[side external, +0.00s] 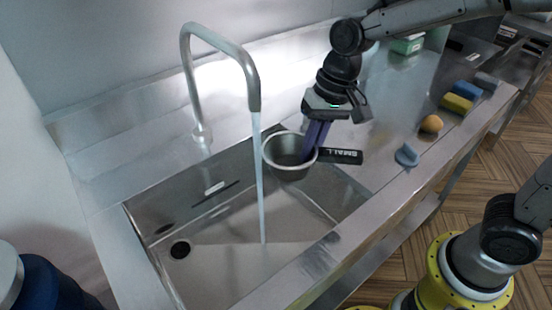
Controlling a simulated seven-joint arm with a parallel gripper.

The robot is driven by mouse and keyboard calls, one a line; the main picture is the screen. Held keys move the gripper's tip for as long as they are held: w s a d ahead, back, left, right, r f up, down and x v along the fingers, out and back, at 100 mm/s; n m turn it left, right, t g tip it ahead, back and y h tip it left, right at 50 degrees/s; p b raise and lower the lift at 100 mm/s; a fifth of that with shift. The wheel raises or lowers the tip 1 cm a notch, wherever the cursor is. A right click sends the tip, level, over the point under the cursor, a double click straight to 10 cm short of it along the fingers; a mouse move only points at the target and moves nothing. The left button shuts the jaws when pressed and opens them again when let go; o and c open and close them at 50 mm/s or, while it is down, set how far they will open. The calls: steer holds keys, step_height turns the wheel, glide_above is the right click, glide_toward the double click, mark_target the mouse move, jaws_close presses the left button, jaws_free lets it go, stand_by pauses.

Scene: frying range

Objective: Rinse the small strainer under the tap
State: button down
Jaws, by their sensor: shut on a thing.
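The small strainer (284,170) is a grey metal bowl with a black handle (341,156) marked "SMALL". It is held in the air over the right part of the sink, just right of the water stream and apart from it. My gripper (313,150) points down and is shut on the strainer between bowl and handle; its fingers partly hide the strainer's right side. The tap (225,45) arches over the sink, and a stream of water (260,185) falls from its spout to the sink floor.
The steel sink (215,265) is empty apart from the water, with a drain (180,249) at its left. On the counter to the right lie a blue-grey piece (406,155), an orange ball (431,124), a yellow block (456,103) and a blue block (467,89).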

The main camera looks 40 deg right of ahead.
mark_target(360, 155)
steer(key=shift+s+d, duration=0.35)
steer(key=shift+s, duration=0.3)
steer(key=shift+s+d, duration=0.4)
steer(key=shift+s, duration=0.3)
steer(key=shift+s+d, duration=0.35)
steer(key=shift+s, duration=0.3)
steer(key=shift+s+d+r, duration=0.4)
steer(key=shift+s+r, duration=0.25)
steer(key=shift+s, duration=0.1)
steer(key=shift+s+d+r, duration=0.45)
steer(key=shift+s+r, duration=0.25)
steer(key=shift+s+d+r, duration=0.4)
steer(key=shift+s+r, duration=0.25)
steer(key=shift+s, duration=0.1)
